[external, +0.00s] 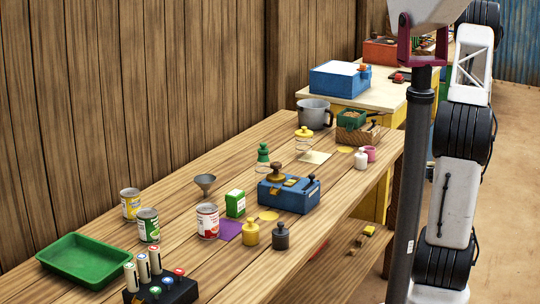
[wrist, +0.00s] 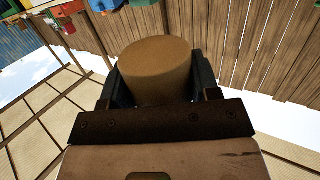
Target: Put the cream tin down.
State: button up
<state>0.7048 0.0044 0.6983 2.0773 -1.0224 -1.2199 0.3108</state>
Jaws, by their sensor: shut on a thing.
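The cream tin (wrist: 155,68) shows in the wrist view as a plain round tan cylinder, in shade. It sits between the two dark fingers of my gripper (wrist: 157,88), which is shut on it. Its far side and underside are hidden. In the external view neither my gripper nor the held tin shows. The wooden table (external: 185,262) there carries many small things.
A green tray (external: 82,262), several cans, a funnel (external: 205,184), a blue box with a brown knob (external: 289,193), weights and a grey pot (external: 314,113) stand on the table. Bare planks lie between the tray and the fence, and along the front edge.

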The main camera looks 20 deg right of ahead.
jog(key=w+d+r+m+g+h, duration=0.1)
jog(key=w+d+r+m+h, duration=0.1)
jog(key=d+r, duration=0.4)
jog(key=w+d+r+m+g+h, duration=0.1)
jog(key=w+d+r+m+h, duration=0.2)
jog(key=d, duration=0.8)
jog(key=w+d+r+m+g+h, duration=0.1)
jog(key=w+d+r+m+h, duration=0.2)
jog(key=d+r+h, duration=0.6)
jog(key=r+m, duration=0.1)
jog(key=m, duration=0.1)
jog(key=shift+d+m, duration=0.25)
jog(key=shift+m, duration=0.15)
jog(key=w+a+n+t+y, duration=0.15)
jog(key=w+a, duration=0.45)
jog(key=a, duration=0.7)
jog(key=w+a+n+t+y, duration=0.1)
jog(key=w+a+n+y, duration=0.15)
jog(key=w+a, duration=0.8)
jog(key=w+a+n+t+y, duration=0.1)
jog(key=w+a+n+y, duration=0.15)
jog(key=a, duration=1.45)
jog(key=w+a+n+y, duration=0.1)
jog(key=a+y, duration=0.2)
jog(key=a, duration=1.2)
jog(key=shift+w+a, duration=0.2)
jog(key=shift+a, duration=0.2)
jog(key=shift+n+y, duration=0.25)
